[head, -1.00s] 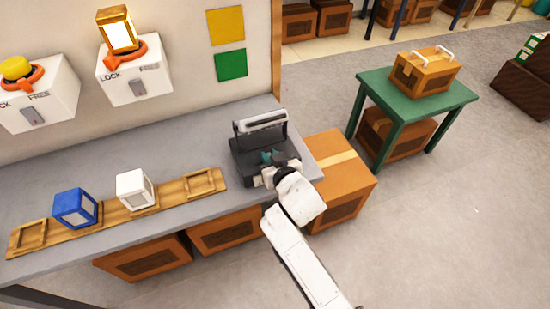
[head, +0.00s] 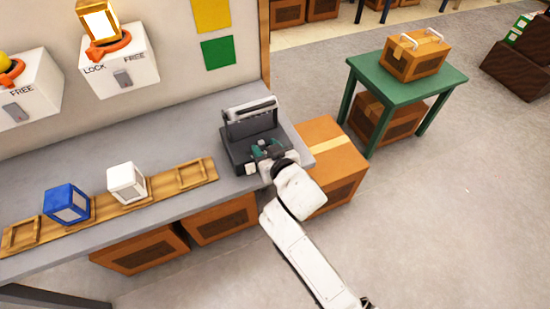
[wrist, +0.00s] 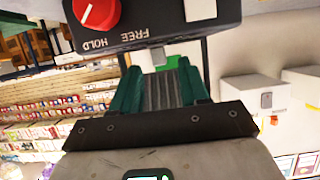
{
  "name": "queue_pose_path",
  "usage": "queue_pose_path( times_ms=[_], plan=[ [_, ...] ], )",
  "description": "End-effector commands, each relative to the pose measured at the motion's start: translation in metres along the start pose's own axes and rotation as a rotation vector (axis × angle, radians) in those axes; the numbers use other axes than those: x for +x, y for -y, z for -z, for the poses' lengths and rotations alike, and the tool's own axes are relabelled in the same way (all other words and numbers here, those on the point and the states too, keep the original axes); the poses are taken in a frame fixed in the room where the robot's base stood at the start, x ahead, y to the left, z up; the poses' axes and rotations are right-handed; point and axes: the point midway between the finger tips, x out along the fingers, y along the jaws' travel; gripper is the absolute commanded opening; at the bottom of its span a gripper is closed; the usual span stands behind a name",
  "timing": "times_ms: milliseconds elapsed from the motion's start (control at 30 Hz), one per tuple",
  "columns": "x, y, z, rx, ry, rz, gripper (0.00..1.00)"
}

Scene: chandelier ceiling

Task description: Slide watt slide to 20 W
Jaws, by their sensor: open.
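A dark device (head: 240,150) with a raised grey bar stands at the right end of the grey bench. In the wrist view its dark panel (wrist: 223,18) has a red knob (wrist: 97,13), the words HOLD and FREE, and a pale square. A small light tab (wrist: 150,56) sticks out below the panel, in front of my fingers; I cannot tell whether it is the watt slide. No watt scale is readable. My gripper (head: 267,150) is at the device's front right, its teal fingers (wrist: 160,72) open and apart. I see nothing held between them.
White boxes (head: 121,70) with LOCK and FREE labels hang on the wall. A blue cube (head: 64,202) and a white cube (head: 126,182) stand on a wooden rack (head: 165,190) at left. A cardboard box (head: 322,145) is right of the bench, beside a green table (head: 407,85).

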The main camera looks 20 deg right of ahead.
Motion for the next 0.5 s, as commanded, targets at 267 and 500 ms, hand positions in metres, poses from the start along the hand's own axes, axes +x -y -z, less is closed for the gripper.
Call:
queue_pose_path(
  times_ms=[267,500],
  plan=[
    [-0.051,-0.001,-0.001,-0.001,-0.001,0.0,0.45],
    [-0.077,0.0,-0.001,0.0,0.0,-0.001,0.45]
  ],
)
